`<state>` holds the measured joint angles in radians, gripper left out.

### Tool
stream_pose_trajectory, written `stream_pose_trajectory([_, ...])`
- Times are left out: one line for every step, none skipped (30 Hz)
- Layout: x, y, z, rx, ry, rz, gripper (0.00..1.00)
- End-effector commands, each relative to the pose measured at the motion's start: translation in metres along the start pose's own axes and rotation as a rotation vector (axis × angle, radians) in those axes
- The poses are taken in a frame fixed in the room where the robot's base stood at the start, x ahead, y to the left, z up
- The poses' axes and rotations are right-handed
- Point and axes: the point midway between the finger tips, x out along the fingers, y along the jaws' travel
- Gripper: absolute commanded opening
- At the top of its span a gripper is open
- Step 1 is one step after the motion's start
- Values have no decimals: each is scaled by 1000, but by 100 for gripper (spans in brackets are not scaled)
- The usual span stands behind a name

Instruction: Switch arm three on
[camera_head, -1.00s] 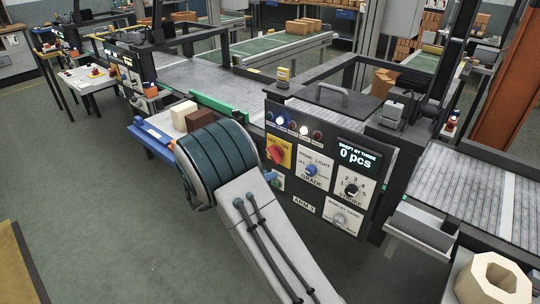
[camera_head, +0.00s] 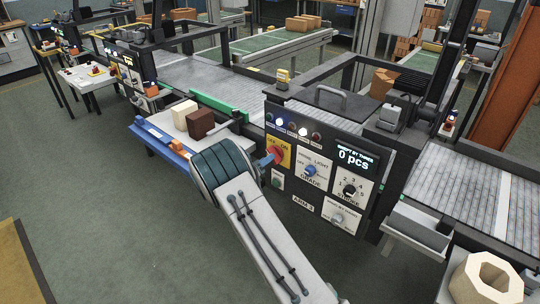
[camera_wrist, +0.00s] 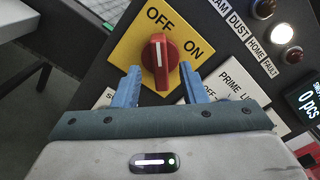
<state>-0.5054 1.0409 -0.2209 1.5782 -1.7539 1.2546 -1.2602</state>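The arm three panel (camera_head: 303,201) carries a yellow OFF/ON plate (camera_head: 285,145) with a red rotary knob (camera_head: 277,154). In the wrist view the red knob (camera_wrist: 163,52) is upright, its white mark pointing up towards the word OFF, with ON to its right. My gripper (camera_wrist: 160,67) is open, with blue fingertips spread at the knob's lower left and lower right. Nothing is held between them, and contact with the knob cannot be told. In the head view my gripper (camera_head: 268,160) is small beside the knob and partly hidden by my arm.
The panel also bears a blue GRADE knob (camera_head: 310,170), a black STROKE knob (camera_head: 350,189), a green button (camera_head: 277,181) and a display reading 0 pcs (camera_head: 355,160). A blue-edged side table (camera_head: 160,143) with blocks stands left of my arm. The floor in front is clear.

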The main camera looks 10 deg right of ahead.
Motion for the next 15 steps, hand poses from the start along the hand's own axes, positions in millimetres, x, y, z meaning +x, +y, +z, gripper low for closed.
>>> stream_pose_trajectory([9, -1, 1, 0, 1, -1, 38])
stream_pose_trajectory([13, -1, 1, 0, 1, -1, 38])
stream_pose_trajectory([17, -1, 1, 1, 1, -1, 38])
stream_pose_trajectory([20, -1, 1, 1, 1, -1, 38])
stream_pose_trajectory([23, -1, 0, 1, 1, -1, 38])
stream_pose_trajectory([26, 0, 0, 0, 0, -1, 38])
stream_pose_trajectory([27, 0, 0, 0, 0, 0, 38])
stream_pose_trajectory([28, 0, 0, 0, 0, 0, 38])
stream_pose_trajectory([29, 0, 0, 0, -1, 1, 38])
stream_pose_trajectory([30, 0, 0, 0, -1, 1, 38])
stream_pose_trajectory([30, 0, 0, 0, -1, 1, 38])
stream_pose_trajectory([30, 0, 0, 0, -1, 1, 38])
stream_pose_trajectory([30, 0, 0, 0, 0, 1, 38])
stream_pose_trajectory([30, 0, 0, 0, 0, 1, 38])
stream_pose_trajectory([30, 0, 0, 0, 0, 1, 38])
